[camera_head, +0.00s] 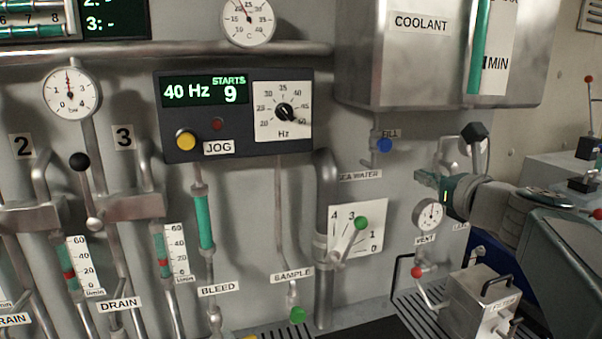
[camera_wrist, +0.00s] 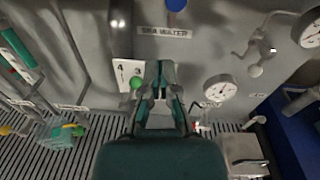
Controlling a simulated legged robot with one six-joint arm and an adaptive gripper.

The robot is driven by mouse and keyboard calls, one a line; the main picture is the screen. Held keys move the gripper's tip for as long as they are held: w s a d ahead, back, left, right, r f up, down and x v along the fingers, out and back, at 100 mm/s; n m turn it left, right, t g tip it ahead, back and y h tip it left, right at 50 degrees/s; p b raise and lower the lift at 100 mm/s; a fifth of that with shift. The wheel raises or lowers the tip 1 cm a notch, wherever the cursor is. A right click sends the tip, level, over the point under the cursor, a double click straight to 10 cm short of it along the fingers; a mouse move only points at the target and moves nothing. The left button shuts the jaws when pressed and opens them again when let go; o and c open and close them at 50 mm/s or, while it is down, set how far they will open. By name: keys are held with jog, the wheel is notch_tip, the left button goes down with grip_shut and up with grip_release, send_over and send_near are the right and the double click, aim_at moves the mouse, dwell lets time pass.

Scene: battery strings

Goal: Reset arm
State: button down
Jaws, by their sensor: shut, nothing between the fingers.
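My gripper (camera_head: 426,178) is the teal end of the arm that reaches in from the right in the head view. It is in front of the wall panel, below the steel coolant tank and above the small vent gauge. Its fingers are shut and empty. In the wrist view the gripper (camera_wrist: 160,74) points up the picture toward the panel, to the right of the numbered white plate and below the SEA WATER label. Contact with the panel is not visible.
The coolant tank (camera_head: 430,60) is above the gripper. The lever with the green knob (camera_head: 361,223) is left of it. The vent gauge (camera_head: 429,214) and filter box (camera_head: 486,300) are below. The jog panel (camera_head: 233,115) is farther left.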

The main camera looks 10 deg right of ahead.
jog(key=s+a+f+n+g+y, duration=0.1)
jog(key=s+a+f+n+g, duration=0.75)
jog(key=a+f+n, duration=0.6)
jog(key=s+d+f+n+g+h, duration=0.1)
jog(key=s+f+n+h, duration=0.1)
jog(key=s+f+n, duration=0.3)
jog(key=s+d+f+n+g+h, duration=0.1)
jog(key=s+d+f+n+h, duration=0.1)
jog(key=s+f+n, duration=0.3)
jog(key=s+n+h, duration=0.1)
jog(key=s+n, duration=0.2)
jog(key=n, duration=0.4)
jog(key=shift+s+g, duration=0.3)
jog(key=shift+g, duration=0.05)
